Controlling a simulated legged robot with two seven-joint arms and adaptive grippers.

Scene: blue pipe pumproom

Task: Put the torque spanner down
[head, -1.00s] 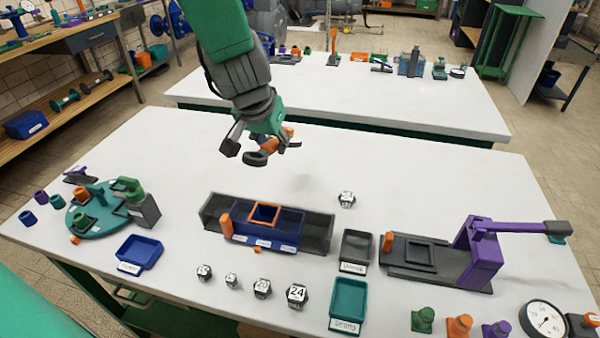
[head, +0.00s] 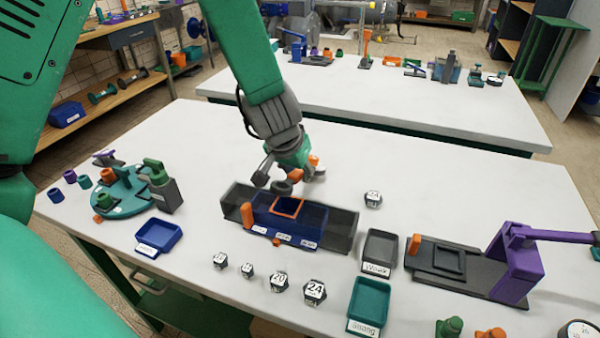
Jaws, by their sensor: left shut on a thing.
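My left gripper (head: 287,177) reaches in from the top and hangs above the table, just behind the dark tray with the blue box. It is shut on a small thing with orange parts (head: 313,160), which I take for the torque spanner. The fingers and wrist hide most of it, so its full shape cannot be told. It appears apart from the table top (head: 190,128), though the height is hard to judge. My right gripper is not in view.
Near the gripper is a dark tray (head: 342,229) holding a blue box with an orange frame (head: 288,206). A teal turntable (head: 126,199) stands left, a purple-armed fixture (head: 517,262) right. Labelled bins and several numbered dice lie in front. The white table behind the tray is largely clear.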

